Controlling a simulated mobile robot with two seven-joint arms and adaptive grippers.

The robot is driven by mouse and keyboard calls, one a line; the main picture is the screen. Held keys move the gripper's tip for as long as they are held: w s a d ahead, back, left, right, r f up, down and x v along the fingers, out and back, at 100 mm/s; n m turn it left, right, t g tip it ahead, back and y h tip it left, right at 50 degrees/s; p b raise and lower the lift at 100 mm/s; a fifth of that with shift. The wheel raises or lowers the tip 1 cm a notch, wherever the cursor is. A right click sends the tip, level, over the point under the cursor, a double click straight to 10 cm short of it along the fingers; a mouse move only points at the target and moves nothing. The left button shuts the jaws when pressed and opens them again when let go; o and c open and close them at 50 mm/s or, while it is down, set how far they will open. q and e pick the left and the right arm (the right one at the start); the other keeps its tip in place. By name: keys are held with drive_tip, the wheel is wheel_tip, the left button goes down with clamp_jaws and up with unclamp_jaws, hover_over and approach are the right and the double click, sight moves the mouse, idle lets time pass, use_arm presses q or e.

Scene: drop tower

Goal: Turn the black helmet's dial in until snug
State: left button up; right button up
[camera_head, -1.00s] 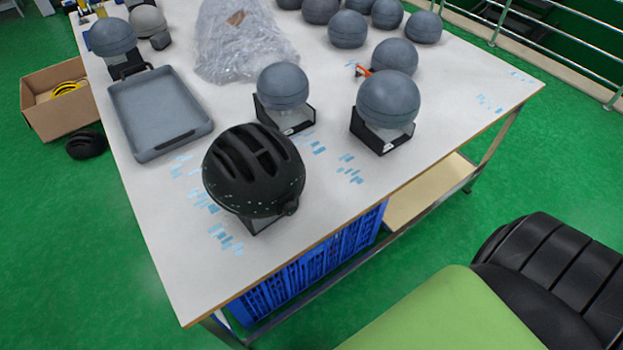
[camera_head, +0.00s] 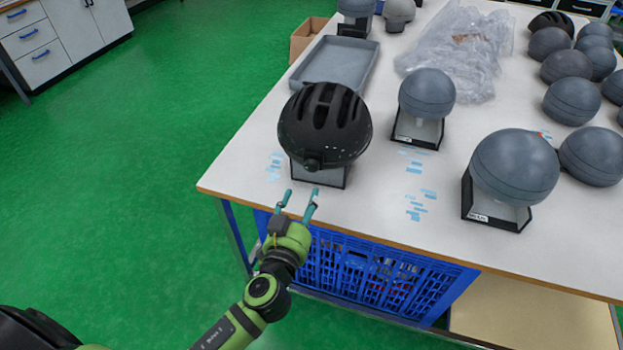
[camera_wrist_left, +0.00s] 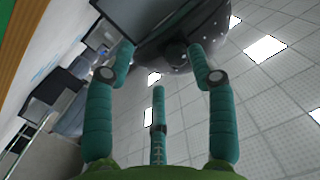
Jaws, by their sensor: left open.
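The black helmet (camera_head: 325,122) sits on a headform stand (camera_head: 320,174) near the table's front left edge. Its dial (camera_head: 312,163) is a small round knob at the low rim facing me. My left gripper (camera_head: 298,201) is open and empty just in front of the stand, below the dial and apart from it. In the left wrist view the dial (camera_wrist_left: 175,55) shows ahead, between the spread fingertips of the gripper (camera_wrist_left: 168,62), with the helmet (camera_wrist_left: 188,30) behind it. My right gripper is not in view.
Grey headforms on stands (camera_head: 427,95) (camera_head: 514,170) stand to the right on the white table (camera_head: 380,205). A grey tray (camera_head: 337,62) and clear plastic wrap (camera_head: 460,50) lie behind. A blue crate (camera_head: 365,275) is under the table. Green floor is free at left.

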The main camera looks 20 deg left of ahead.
sight(311, 170)
use_arm(q)
drive_tip(key=shift+t, duration=0.4)
drive_tip(key=w+r, duration=0.1)
drive_tip(key=w+r+p, duration=0.1)
drive_tip(key=w, duration=0.1)
drive_tip(key=w+r+p, duration=0.1)
drive_tip(key=w, duration=0.1)
drive_tip(key=shift+w+a+r, duration=0.1)
drive_tip(key=shift+w+a, duration=0.15)
drive_tip(key=shift+w, duration=0.75)
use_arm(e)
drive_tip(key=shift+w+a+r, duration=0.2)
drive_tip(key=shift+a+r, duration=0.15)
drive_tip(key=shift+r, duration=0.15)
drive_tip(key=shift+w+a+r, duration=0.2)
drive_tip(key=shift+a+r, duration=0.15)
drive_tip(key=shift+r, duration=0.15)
use_arm(q)
clamp_jaws()
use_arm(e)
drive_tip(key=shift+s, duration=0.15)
